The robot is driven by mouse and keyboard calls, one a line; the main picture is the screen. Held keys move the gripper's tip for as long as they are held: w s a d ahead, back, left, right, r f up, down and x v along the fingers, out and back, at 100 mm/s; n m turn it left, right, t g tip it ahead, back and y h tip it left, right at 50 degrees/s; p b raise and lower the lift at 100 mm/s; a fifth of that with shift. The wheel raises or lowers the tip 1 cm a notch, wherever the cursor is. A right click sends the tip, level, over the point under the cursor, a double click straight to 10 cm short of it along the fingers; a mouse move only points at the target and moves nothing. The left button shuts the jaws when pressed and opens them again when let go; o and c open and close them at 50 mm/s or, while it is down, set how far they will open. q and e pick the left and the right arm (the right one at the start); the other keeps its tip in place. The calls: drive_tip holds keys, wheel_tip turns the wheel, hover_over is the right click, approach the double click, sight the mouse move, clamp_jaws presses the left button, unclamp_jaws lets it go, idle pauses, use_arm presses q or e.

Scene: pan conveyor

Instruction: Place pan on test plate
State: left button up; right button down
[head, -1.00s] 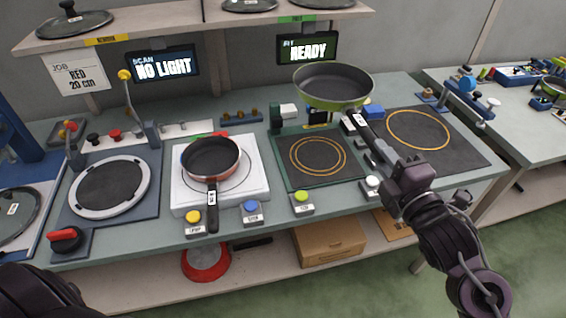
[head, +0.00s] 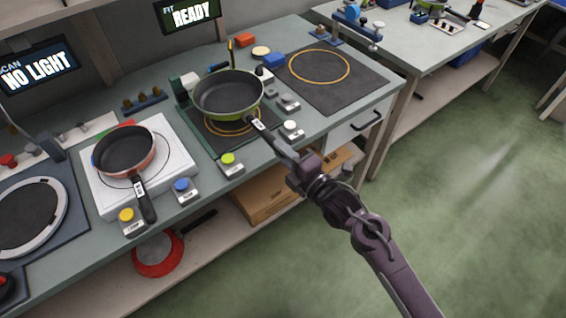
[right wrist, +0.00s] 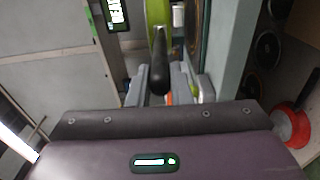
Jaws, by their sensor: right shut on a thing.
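The green pan (head: 228,96) with a black handle is over the dark plate with orange rings (head: 206,136), below the "FIT READY" screen. It covers most of the rings; I cannot tell if its base touches the plate. My right gripper (head: 282,149) is shut on its handle. In the right wrist view the pan's green side (right wrist: 158,14) and black handle (right wrist: 159,62) lead into the gripper (right wrist: 160,84). A red pan (head: 124,150) sits on the white square plate (head: 172,178) to the left. My left gripper is not in view.
Buttons stand along the front edge: yellow (head: 126,216), blue (head: 182,185) and green (head: 228,159). A dark mat with a yellow ring (head: 345,92) is bare on the right. Small blocks stand behind the plate. A red pan (head: 158,254) and a cardboard box (head: 268,192) lie below.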

drive_tip(key=shift+f, duration=2.3)
drive_tip(key=shift+f, duration=0.15)
drive_tip(key=c, duration=1.3)
unclamp_jaws()
drive_tip(key=shift+f, duration=0.15)
